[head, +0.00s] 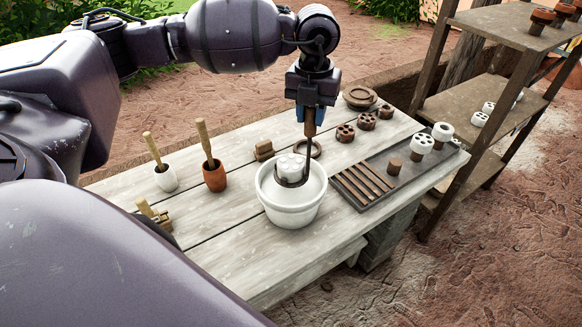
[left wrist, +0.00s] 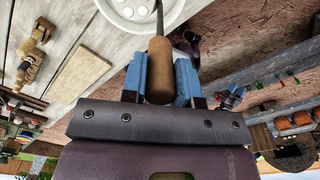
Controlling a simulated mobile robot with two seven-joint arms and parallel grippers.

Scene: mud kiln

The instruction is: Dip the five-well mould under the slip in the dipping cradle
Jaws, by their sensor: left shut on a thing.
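My left gripper (head: 311,108) is shut on the brown wooden handle (head: 310,123) of the dipping cradle, just above the table. The handle also shows between the blue fingers in the left wrist view (left wrist: 160,72). A thin dark rod (head: 307,165) runs down from it into a white pot (head: 290,212). A white mould (head: 291,162) with wells in its top sits upright in the pot's mouth, its top standing above the rim. A dark band shows around its lower part. The slip's surface is hard to make out. My right gripper is out of view.
A dark slatted tray (head: 348,191) at the right bears a small brown piece (head: 395,167) and white moulds (head: 422,144). Several brown moulds (head: 346,133) stand behind. A shelf rack (head: 497,95) rises at right.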

